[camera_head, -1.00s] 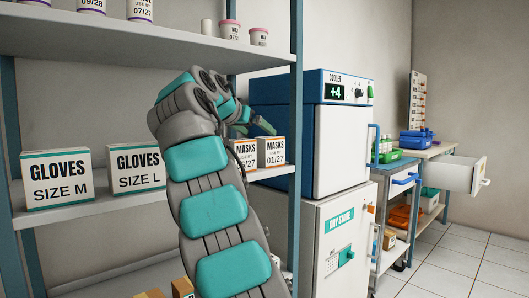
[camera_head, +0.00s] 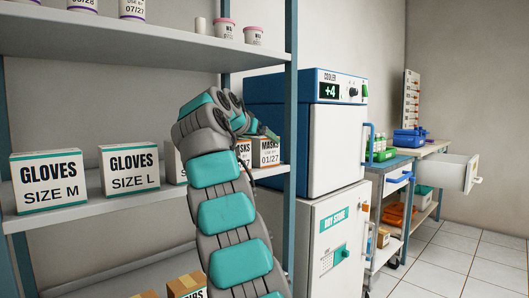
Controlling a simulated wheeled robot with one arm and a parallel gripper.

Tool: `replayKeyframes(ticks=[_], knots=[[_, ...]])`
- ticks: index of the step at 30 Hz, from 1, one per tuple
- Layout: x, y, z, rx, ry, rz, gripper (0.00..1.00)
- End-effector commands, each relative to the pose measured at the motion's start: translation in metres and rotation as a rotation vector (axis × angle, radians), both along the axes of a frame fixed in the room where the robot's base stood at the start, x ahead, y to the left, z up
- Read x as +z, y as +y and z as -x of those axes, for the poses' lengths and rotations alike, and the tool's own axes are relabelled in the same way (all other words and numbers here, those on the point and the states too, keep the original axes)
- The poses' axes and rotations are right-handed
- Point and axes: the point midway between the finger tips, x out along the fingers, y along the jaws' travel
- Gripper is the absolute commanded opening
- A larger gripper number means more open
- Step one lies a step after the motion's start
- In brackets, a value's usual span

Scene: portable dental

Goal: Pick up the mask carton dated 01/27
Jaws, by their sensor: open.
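The mask carton dated 01/27 (camera_head: 268,153) is a small white box with an orange band. It stands upright on the middle shelf, near the shelf's right post. A second masks carton (camera_head: 244,153) stands just left of it, mostly hidden behind my arm, its date not readable. My gripper (camera_head: 266,131) is at the top front of the cartons, partly hidden behind my own wrist. Its visible finger is close to the top of the 01/27 carton; whether it touches cannot be told. The gripper is open and holds nothing that I can see.
Gloves boxes in size M (camera_head: 46,182) and size L (camera_head: 130,169) stand left on the same shelf (camera_head: 85,209). The upper shelf (camera_head: 130,43) hangs above my wrist. The blue shelf post (camera_head: 290,130) and the cooler (camera_head: 338,140) are close on the right.

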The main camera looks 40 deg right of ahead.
Motion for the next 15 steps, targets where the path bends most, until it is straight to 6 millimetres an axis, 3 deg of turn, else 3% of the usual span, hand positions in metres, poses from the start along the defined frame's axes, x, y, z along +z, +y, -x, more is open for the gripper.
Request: replayKeyframes(ticks=[2, 15], knots=[[0.0002, 0.0004, 0.0001, 0.0, 0.0, 0.0, 1.0], [0.0002, 0.0005, 0.0001, 0.0, 0.0, 0.0, 0.51]])
